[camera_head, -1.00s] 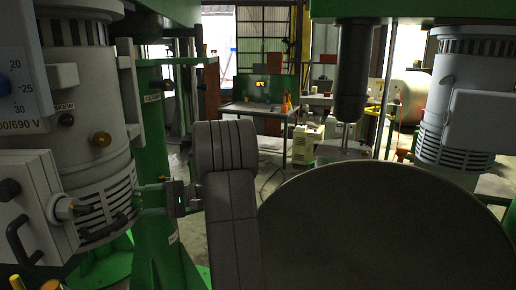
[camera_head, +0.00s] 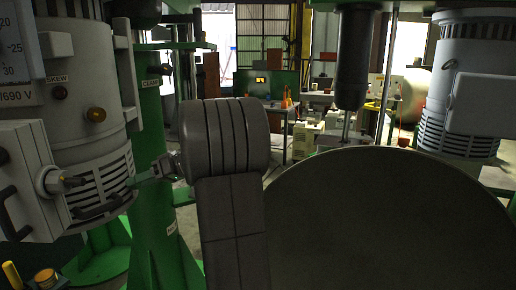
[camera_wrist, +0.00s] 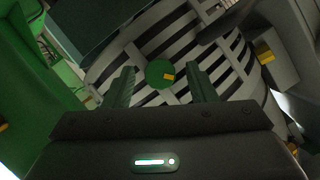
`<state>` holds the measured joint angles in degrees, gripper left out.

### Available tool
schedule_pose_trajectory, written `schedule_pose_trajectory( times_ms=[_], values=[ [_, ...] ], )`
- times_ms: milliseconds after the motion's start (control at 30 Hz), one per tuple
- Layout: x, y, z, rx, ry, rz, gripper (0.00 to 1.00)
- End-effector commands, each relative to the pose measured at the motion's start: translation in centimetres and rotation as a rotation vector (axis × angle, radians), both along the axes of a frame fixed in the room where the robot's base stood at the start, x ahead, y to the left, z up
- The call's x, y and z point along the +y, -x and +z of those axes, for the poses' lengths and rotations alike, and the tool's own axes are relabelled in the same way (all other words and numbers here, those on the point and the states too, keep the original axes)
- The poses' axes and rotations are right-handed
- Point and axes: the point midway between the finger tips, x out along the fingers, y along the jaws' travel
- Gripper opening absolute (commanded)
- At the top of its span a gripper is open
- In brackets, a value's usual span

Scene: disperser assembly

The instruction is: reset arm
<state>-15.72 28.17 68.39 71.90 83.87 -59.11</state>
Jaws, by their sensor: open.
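My gripper (camera_head: 152,173) is beside the louvred lower part of the left grey motor (camera_head: 82,85) in the head view, partly hidden behind my thick arm link. In the wrist view the two green fingers (camera_wrist: 162,88) stand apart with nothing held between them. Beyond them is the motor's pale slatted grille (camera_wrist: 215,50). A green disc (camera_wrist: 159,74) with a small yellow mark shows between the fingers. I cannot tell whether a fingertip touches the grille.
A large dark round drum (camera_head: 385,225) fills the lower right. A green post (camera_head: 160,240) stands close behind the gripper. A second grey motor (camera_head: 465,80) is at the right. A dark vertical shaft (camera_head: 352,60) hangs above the drum. A workbench stands farther back.

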Motion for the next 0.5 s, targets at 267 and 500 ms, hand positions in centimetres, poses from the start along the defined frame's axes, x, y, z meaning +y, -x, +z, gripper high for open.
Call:
schedule_pose_trajectory(
  times_ms=[267, 500],
  values=[
    [0.05, 0.29, 0.12, -0.272, 0.006, 0.001, 0.51],
    [0.01, 0.36, 0.18, -0.448, 0.012, 0.000, 0.51]
  ],
)
